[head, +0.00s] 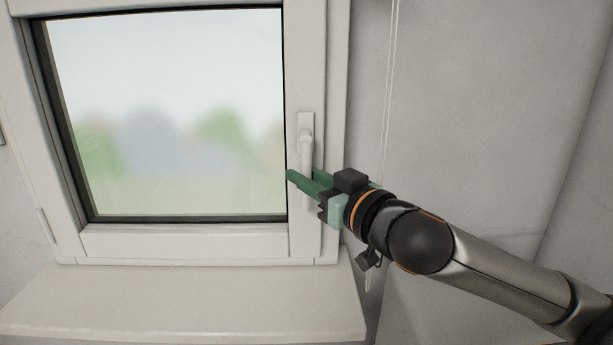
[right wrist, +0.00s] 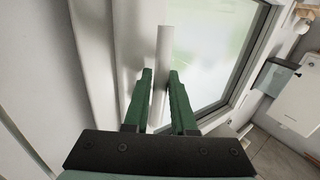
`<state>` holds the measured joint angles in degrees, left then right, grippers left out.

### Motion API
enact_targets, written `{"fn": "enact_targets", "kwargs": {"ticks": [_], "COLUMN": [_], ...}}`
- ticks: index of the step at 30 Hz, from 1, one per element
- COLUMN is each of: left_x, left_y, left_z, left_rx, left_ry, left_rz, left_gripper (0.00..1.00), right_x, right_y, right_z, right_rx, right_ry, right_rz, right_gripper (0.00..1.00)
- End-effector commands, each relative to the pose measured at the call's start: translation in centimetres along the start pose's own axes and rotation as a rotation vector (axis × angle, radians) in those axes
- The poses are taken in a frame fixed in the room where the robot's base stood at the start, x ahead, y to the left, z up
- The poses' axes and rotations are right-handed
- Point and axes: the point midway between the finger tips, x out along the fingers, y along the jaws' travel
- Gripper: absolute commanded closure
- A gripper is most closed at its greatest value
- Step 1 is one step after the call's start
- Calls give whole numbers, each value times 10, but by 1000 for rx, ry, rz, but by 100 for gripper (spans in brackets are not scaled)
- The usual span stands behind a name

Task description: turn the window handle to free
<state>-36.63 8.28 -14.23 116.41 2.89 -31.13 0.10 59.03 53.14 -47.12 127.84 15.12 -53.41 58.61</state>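The window handle (head: 306,142) is a slim white lever on the right side of the white window frame (head: 180,245). Its grip hangs straight down from its mount, and the window looks closed. My right gripper (head: 303,174) is at the lower part of the handle, its green fingers reaching in from the lower right. In the right wrist view the handle grip (right wrist: 163,55) stands between the two fingers of the right gripper (right wrist: 160,75). The fingers are apart, with a visible gap beside the handle. My gripper and fingers hide the handle's lower end in the head view. My left gripper is not in view.
A pale window sill (head: 180,305) lies below the window. A thin cord (head: 388,95) hangs on the wall right of the frame. The right wrist view shows a white box (right wrist: 303,95) on the right side. The space in front of the glass is clear.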

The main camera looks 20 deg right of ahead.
Motion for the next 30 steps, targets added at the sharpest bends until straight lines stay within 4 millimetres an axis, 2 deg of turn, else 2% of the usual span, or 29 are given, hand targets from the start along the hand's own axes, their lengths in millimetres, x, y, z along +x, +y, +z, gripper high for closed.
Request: {"fn": "enact_targets", "kwargs": {"ticks": [1, 6, 30], "left_x": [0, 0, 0], "left_y": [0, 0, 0], "left_z": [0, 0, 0], "left_rx": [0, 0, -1], "left_ry": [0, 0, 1], "left_rz": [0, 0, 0], "left_gripper": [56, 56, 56], "right_x": [0, 0, 0], "right_y": [0, 0, 0], "right_z": [0, 0, 0], "right_rx": [0, 0, 0], "right_ry": [0, 0, -1], "right_rz": [0, 0, 1], "right_gripper": [82, 100, 100]}}
